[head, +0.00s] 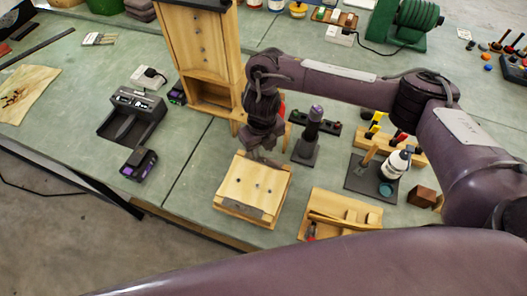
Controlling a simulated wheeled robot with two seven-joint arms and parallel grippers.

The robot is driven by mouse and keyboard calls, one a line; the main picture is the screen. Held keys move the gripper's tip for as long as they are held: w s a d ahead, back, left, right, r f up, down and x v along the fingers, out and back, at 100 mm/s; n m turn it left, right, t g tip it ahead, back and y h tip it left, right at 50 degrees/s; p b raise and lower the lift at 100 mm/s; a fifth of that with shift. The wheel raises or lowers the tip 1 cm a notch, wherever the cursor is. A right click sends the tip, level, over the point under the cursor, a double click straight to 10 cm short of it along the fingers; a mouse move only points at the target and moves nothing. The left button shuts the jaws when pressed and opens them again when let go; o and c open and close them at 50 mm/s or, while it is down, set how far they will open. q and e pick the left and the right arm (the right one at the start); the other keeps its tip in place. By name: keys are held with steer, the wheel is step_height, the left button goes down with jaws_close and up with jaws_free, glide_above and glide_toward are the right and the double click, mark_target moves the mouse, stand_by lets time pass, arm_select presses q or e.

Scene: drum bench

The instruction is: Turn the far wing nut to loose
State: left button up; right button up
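A low, pale wooden box (236,192) sits near the bench's front edge, with a few small dark pieces of hardware (257,185) on its top. They are too small to tell which is a wing nut or how it is turned. My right gripper (264,158) points down at the box's far edge, from an arm that comes in from the right. Its fingers are dark and small, and I cannot tell whether they are open or touching anything. The gripper hides part of the box's far edge. My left gripper is not in view.
A tall wooden cabinet (200,45) stands behind the box. A dark post on a base (312,130) stands right of my gripper. A wooden tray (335,207) and a white bottle (395,164) are further right. The green bench top (190,195) left of the box is clear.

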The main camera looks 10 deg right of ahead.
mark_target(263, 158)
step_height(263, 158, down, 3)
steer(key=shift+w+d+f, duration=0.1)
steer(key=shift+w+d, duration=0.05)
steer(key=shift+w+d+f+b, duration=0.15)
steer(key=shift+f+b, duration=0.15)
steer(key=shift+f, duration=0.2)
steer(key=c, duration=0.7)
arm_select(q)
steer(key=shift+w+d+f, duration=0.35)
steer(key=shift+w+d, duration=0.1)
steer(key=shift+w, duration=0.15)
arm_select(e)
jaws_close()
